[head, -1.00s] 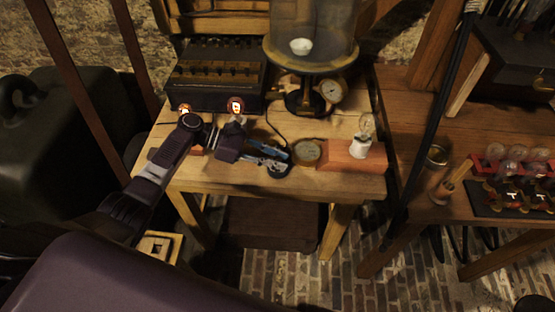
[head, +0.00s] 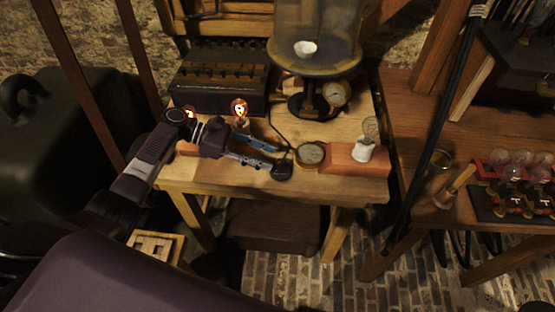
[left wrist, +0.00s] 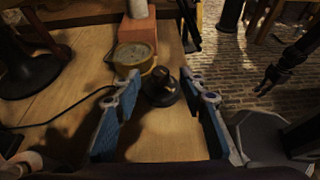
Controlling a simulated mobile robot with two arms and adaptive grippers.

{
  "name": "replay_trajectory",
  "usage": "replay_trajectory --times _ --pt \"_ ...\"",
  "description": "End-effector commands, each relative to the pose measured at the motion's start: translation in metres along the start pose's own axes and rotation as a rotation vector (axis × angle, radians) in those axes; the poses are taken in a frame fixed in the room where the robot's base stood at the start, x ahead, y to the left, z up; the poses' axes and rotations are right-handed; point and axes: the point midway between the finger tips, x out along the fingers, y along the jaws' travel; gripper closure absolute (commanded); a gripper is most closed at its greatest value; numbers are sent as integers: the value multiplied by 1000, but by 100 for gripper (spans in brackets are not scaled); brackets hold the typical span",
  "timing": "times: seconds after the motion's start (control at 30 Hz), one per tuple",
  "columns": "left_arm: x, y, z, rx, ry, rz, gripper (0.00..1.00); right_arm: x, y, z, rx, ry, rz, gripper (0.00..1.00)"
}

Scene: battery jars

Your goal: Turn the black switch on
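The black switch (head: 283,171) is a small round dark base on the wooden table, near its front edge. My left gripper (head: 272,156) is open and empty, just left of the switch, with its blue-padded fingers pointing at it. In the left wrist view the switch (left wrist: 162,90) lies ahead between the spread fingertips (left wrist: 160,80), and a short dark knob or lever stands on it. I cannot tell the lever's setting. A dark claw at the right of the left wrist view looks like my right gripper (left wrist: 274,78); it hangs over the brick floor.
A round brass gauge (head: 312,154) sits close behind the switch, beside a red block (head: 345,158) with a bulb (head: 370,129). A glass-domed apparatus (head: 314,64) and a dark battery box (head: 219,89) stand behind. Small glowing bulbs (head: 239,107) are near my left wrist. A cable runs behind the switch.

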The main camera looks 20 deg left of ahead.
Motion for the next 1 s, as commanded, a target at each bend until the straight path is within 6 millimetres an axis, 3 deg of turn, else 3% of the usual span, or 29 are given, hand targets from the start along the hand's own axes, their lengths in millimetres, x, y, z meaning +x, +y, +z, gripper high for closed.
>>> replay_trajectory --times 0.1,0.33,1.0 --pt "-27 1 -1 0 3 2 62 0 -1 0 0 0 -1 81" --pt "-60 0 0 0 1 2 62 0 -1 0 1 0 -1 81" --pt "-67 0 0 0 0 0 62 0 -1 0 1 0 -1 81"
